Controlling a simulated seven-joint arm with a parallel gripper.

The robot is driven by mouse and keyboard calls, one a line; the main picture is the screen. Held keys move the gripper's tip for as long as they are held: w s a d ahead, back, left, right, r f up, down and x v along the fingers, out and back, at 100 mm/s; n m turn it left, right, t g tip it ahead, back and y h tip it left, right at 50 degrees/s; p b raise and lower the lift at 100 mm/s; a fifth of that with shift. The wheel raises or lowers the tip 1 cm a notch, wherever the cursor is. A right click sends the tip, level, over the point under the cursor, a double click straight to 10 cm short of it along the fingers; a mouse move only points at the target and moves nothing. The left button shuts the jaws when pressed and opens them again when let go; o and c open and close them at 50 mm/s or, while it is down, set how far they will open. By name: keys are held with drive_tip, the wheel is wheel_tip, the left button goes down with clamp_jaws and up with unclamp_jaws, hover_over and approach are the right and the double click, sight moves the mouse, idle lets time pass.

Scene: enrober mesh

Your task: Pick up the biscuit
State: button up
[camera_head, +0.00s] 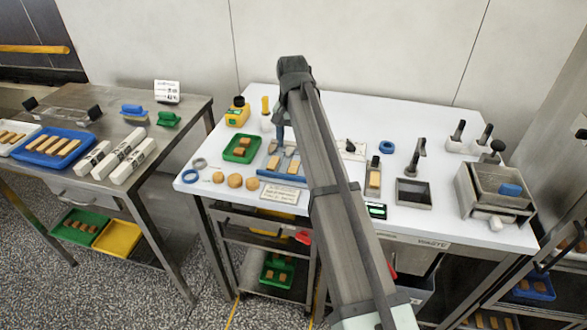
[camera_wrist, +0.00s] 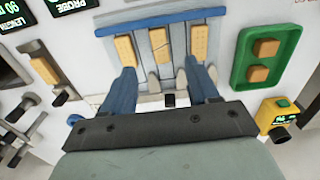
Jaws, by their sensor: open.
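I cannot tell which is meant. In the head view the rack (camera_head: 288,181) carries two visible biscuits, one (camera_head: 273,163) and another (camera_head: 293,167); my arm hides part of the area. My gripper (camera_wrist: 163,80) is open, its blue fingers apart, with nothing seen held between them. The fingers appear near the rack's edge; their height above it is unclear.
A green tray (camera_wrist: 240,62) with two brown blocks stands beside the rack. A yellow device (camera_wrist: 279,116) is close to it. Round biscuits (camera_head: 235,180) and a sign (camera_head: 280,193) lie near the table's front edge. Tools and a metal box (camera_head: 492,190) stand at right.

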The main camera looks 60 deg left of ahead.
sight(294, 166)
wheel_tip(294, 166, down, 4)
drive_tip(key=shift+r, duration=0.1)
drive_tip(key=shift+w+a+f, duration=0.1)
drive_tip(key=shift+w+f, duration=0.05)
drive_tip(key=shift+f, duration=1.25)
drive_tip(key=shift+w+a+f, duration=0.1)
drive_tip(key=shift+w+f, duration=0.05)
drive_tip(key=shift+f, duration=1.2)
drive_tip(key=c, duration=0.9)
